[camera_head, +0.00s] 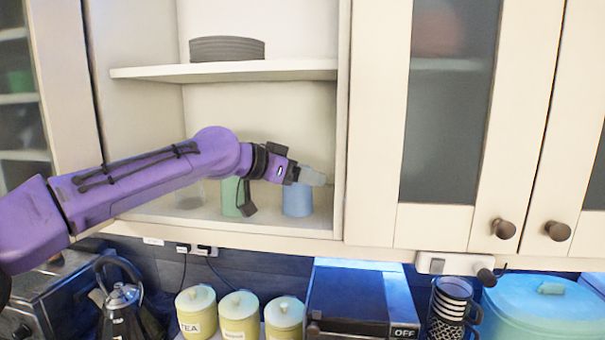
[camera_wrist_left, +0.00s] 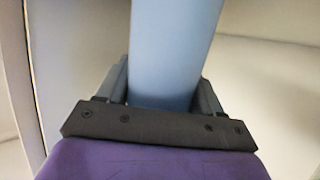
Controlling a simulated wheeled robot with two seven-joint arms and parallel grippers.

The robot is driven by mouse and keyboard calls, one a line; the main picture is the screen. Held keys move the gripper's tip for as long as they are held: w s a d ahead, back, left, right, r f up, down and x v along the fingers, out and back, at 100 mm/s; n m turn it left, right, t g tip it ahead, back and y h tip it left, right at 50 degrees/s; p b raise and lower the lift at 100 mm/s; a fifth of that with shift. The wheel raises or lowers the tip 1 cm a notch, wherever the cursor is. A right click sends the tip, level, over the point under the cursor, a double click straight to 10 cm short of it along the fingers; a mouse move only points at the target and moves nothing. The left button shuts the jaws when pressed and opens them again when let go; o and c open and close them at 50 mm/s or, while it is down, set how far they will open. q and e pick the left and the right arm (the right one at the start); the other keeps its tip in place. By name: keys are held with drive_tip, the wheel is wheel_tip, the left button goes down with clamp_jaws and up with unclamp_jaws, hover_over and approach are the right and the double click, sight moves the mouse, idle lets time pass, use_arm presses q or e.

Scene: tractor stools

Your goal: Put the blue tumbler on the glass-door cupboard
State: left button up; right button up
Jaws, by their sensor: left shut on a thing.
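The blue tumbler (camera_head: 297,201) is inside the open cupboard bay, at the right end of the lower shelf (camera_head: 235,220). My left gripper (camera_head: 312,177) reaches in from the left and is shut on the tumbler near its top. In the left wrist view the blue tumbler (camera_wrist_left: 172,55) stands between the two fingers (camera_wrist_left: 160,88). The head view does not clearly show whether its base touches the shelf. The cupboard has glass doors, one with a dark pane (camera_head: 450,110) to the right of the bay. My right gripper is not in view.
A green cup (camera_head: 231,197) stands left of the tumbler, partly behind my gripper. Dark stacked plates (camera_head: 227,49) sit on the upper shelf (camera_head: 225,71). Below are a kettle (camera_head: 122,308), yellow canisters (camera_head: 239,315) and a blue bin (camera_head: 545,305). The bay's right wall is close to the tumbler.

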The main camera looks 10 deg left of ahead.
use_arm(q)
drive_tip(key=o, duration=1.3)
drive_tip(key=shift+s, duration=0.1)
drive_tip(key=shift+c, duration=0.2)
drive_tip(key=shift+s+d, duration=0.1)
drive_tip(key=shift+a+r, duration=0.1)
drive_tip(key=shift+a, duration=0.1)
drive_tip(key=b+v, duration=0.4)
drive_tip(key=v, duration=0.7)
drive_tip(key=shift+s+a+r, duration=0.15)
drive_tip(key=shift+s+a, duration=0.05)
drive_tip(key=shift+s, duration=0.05)
